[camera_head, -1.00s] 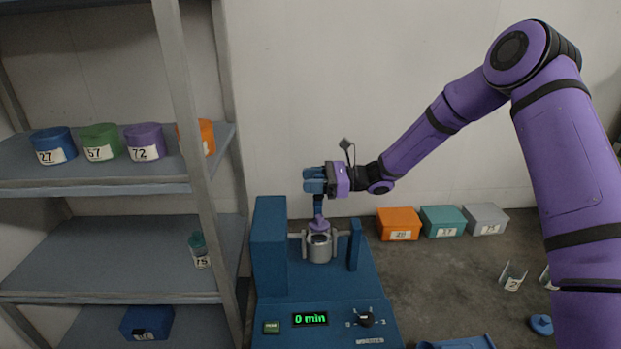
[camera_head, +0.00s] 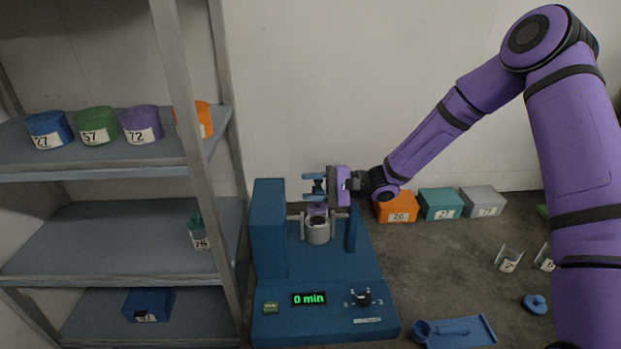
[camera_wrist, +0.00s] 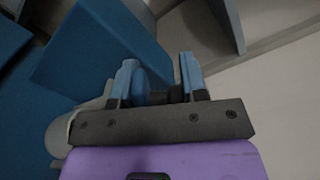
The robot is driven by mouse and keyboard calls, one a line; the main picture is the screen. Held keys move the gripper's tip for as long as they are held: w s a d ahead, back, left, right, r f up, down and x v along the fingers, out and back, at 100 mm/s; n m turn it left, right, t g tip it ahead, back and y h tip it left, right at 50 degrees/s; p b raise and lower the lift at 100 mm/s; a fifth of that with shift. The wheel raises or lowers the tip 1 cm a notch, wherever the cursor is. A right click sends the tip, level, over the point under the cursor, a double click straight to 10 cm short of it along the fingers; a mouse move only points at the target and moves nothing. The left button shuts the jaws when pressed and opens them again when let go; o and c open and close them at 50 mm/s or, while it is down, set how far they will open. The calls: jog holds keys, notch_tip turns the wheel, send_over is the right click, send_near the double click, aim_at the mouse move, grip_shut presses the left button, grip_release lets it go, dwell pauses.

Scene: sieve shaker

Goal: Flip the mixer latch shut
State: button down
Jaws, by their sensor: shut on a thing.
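The blue mixer (camera_head: 270,235) stands on the floor right of the shelf. A grey pot (camera_head: 318,233) with a purple top (camera_head: 318,209) sits in it between grey side arms. My gripper (camera_head: 313,187) is just above the pot, its blue fingers pointing left, one above the other. In the wrist view my gripper (camera_wrist: 158,75) has a small blue piece (camera_wrist: 141,84) between its fingers, and it is shut on this piece. I cannot tell whether the piece is the latch. The latch is not clearly seen; my gripper covers part of the area above the pot.
The mixer's tall blue block is left of my gripper, and a thin blue post (camera_head: 352,228) is at the right. The shelf (camera_head: 190,175) stands at the left. Boxes (camera_head: 396,207) line the wall at the right. A blue tray (camera_head: 460,331) lies on the floor.

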jog(key=shift+s+d+f+n, duration=0.1)
jog(key=shift+s+f+n, duration=0.1)
jog(key=shift+s+f, duration=0.3)
jog(key=shift+s+f+n, duration=0.2)
jog(key=shift+f, duration=0.45)
jog(key=c, duration=1.8)
grip_release()
jog(key=shift+f, duration=0.2)
jog(key=shift+c, duration=0.2)
jog(key=o, duration=1)
jog(key=shift+c, duration=0.2)
jog(key=shift+r, duration=0.1)
